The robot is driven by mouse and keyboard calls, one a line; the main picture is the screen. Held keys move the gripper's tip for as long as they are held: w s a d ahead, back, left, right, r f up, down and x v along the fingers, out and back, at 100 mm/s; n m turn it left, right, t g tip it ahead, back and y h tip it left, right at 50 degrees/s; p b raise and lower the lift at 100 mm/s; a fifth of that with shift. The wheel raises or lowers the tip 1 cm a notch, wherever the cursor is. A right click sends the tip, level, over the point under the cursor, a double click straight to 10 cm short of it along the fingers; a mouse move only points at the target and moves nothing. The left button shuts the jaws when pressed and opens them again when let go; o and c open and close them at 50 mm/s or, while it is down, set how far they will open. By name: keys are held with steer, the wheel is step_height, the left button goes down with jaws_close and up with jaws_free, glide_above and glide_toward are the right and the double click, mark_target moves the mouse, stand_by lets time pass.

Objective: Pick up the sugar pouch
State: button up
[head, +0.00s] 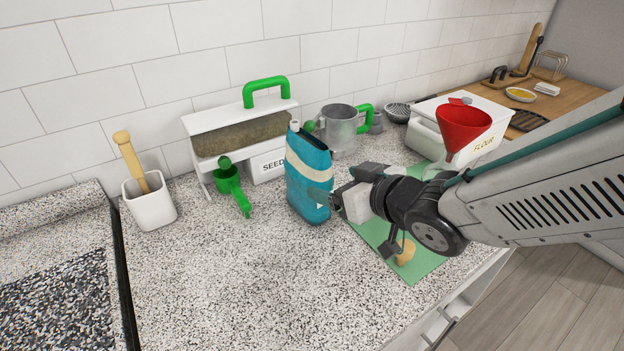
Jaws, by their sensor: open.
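A teal pouch (308,178) with a cream band stands upright on the speckled counter, near the middle of the head view. It is the only pouch I see, and no sugar label is readable on it. My gripper (326,199) comes in from the right at the pouch's lower right side, with its fingers pointing left toward it. It is open. A finger overlaps the pouch's right edge in the picture; I cannot tell whether they touch. The far finger and the pouch's back are hidden.
Behind the pouch stand a seed dispenser (240,138) and a metal mug (340,128). A green scoop (230,184) is left of it. A green mat (430,268), flour box (425,122) and red funnel (463,125) are right. The front counter is clear.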

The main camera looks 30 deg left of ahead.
mark_target(313, 176)
steer(key=a, duration=0.1)
steer(key=a+f, duration=0.1)
steer(key=shift+w+a, duration=0.15)
steer(key=shift+a, duration=0.2)
steer(key=x, duration=0.5)
steer(key=shift+w+a, duration=0.1)
steer(key=shift+w, duration=0.05)
steer(key=shift+r, duration=0.1)
steer(key=c, duration=1.2)
